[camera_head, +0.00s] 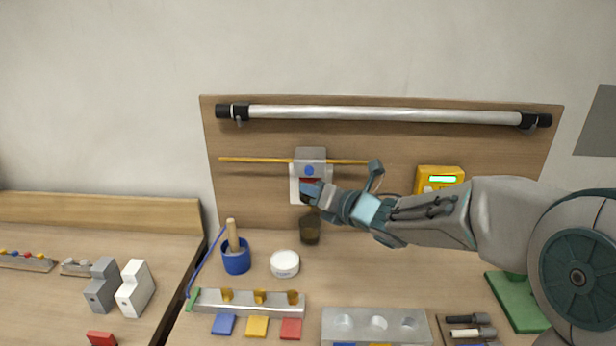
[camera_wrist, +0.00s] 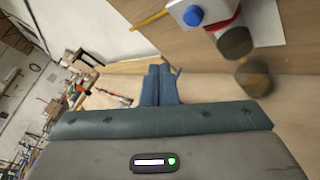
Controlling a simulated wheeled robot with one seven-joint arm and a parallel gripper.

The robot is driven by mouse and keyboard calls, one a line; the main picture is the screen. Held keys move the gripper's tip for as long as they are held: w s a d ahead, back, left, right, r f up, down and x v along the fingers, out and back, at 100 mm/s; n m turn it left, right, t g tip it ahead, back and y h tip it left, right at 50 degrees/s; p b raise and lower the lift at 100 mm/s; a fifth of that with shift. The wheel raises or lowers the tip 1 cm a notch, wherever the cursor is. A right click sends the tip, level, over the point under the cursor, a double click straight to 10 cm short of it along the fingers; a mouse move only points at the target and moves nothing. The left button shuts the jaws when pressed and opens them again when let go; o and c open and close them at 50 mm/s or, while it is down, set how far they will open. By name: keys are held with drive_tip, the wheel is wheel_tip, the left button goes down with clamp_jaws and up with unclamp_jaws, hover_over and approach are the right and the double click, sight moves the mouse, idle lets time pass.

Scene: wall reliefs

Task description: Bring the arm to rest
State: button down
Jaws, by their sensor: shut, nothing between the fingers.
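My arm (camera_head: 435,220) reaches in from the right in the head view, stretched left across the front of the wooden wall board. My gripper (camera_head: 308,194) is at its far end, in front of the white plate below a grey box with a blue button (camera_head: 309,170). In the wrist view the two fingers of my gripper (camera_wrist: 159,84) lie together, shut with nothing between them. The blue button (camera_wrist: 193,15) shows there at upper right, apart from the fingers. The gap between gripper and plate is hard to judge in the head view.
A dark cup (camera_head: 310,231) stands on the table below my gripper. A blue pot (camera_head: 236,258) with a wooden handle and a white round tub (camera_head: 285,264) stand left of it. A yellow rod (camera_head: 250,160), a yellow meter (camera_head: 440,178) and a metal tube (camera_head: 385,115) are on the board.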

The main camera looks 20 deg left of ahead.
drive_tip(key=s+d+f+m+t+h, duration=0.1)
drive_tip(key=s+d+f+m+h, duration=0.1)
drive_tip(key=d+m+h, duration=0.7)
drive_tip(key=s+d+f+m+t+h, duration=0.15)
drive_tip(key=d+m+h, duration=0.25)
drive_tip(key=d+m, duration=1)
drive_tip(key=s+d+f+m+g, duration=0.2)
drive_tip(key=s+d+m, duration=0.1)
drive_tip(key=s+m, duration=0.2)
drive_tip(key=s+d+f+m+g, duration=0.2)
drive_tip(key=s+m, duration=0.4)
drive_tip(key=s, duration=0.3)
drive_tip(key=s+d+f+m+g+h, duration=0.1)
drive_tip(key=s+d+f+m+g, duration=0.2)
drive_tip(key=s+m, duration=0.3)
drive_tip(key=shift+s+d+g, duration=0.45)
drive_tip(key=shift+s+d, duration=0.35)
drive_tip(key=shift+s, duration=0.2)
drive_tip(key=shift+d, duration=0.1)
